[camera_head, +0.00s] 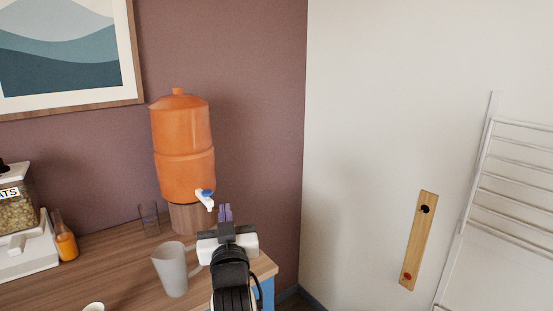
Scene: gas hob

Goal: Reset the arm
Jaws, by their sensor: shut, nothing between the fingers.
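My gripper (225,212) is near the lower middle of the head view, at the end of my arm. I cannot tell whether the fingers touch the tap. My arm and wrist hide part of the counter's right end.
A grey mug (171,270) stands on the wooden counter (110,262), left of my wrist. A clear glass (149,219), an orange bottle (65,238) and a scale-like jar stand (25,245) are further left. A white rack (510,190) leans at the right wall.

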